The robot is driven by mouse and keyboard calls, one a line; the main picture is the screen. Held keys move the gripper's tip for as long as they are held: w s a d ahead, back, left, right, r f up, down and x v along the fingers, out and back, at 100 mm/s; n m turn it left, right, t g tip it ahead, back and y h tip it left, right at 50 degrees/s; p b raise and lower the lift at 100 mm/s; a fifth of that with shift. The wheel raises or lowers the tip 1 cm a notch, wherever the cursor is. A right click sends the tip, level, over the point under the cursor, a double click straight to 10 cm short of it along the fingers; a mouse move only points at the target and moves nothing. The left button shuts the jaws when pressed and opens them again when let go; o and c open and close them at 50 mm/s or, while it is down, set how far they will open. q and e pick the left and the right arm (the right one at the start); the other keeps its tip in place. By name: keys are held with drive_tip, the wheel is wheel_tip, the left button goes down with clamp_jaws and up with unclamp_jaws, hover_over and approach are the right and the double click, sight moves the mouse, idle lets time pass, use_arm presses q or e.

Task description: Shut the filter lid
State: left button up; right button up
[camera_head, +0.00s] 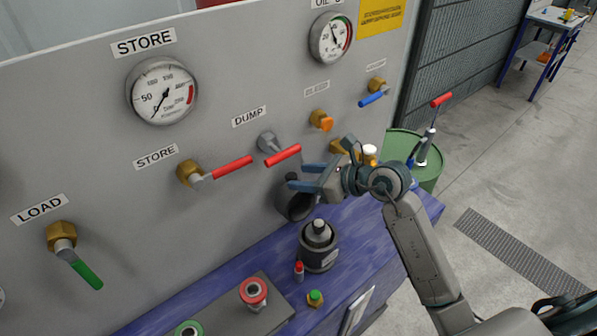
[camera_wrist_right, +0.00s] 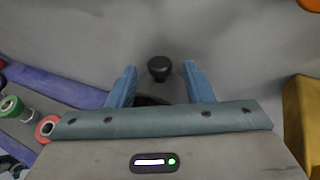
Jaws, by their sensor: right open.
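A dark round filter housing (camera_head: 297,207) sits low on the grey panel, just above the blue bench, partly hidden by my right gripper. I cannot clearly tell its lid from its body or how far open it stands. My right gripper (camera_head: 303,178) is open in front of the panel, above the housing, its blue fingers pointing left. In the right wrist view a black knob (camera_wrist_right: 159,67) shows beyond and between the two fingers, with nothing gripped. A dark edge (camera_wrist_right: 152,101) shows below the knob, mostly hidden by the gripper body. My left gripper is in neither view.
Red DUMP (camera_head: 283,155) and STORE (camera_head: 232,167) levers stick out left of my gripper. A dark canister (camera_head: 319,248), a small red-capped bottle (camera_head: 299,271) and red-ringed part (camera_head: 253,292) stand on the bench (camera_head: 365,222). A green drum (camera_head: 408,150) stands behind my right wrist.

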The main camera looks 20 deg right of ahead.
drive_tip(key=shift+x, duration=0.75)
drive_tip(key=shift+w+a+f, duration=0.1)
drive_tip(key=shift+w+a, duration=0.1)
drive_tip(key=shift+a, duration=0.05)
clamp_jaws()
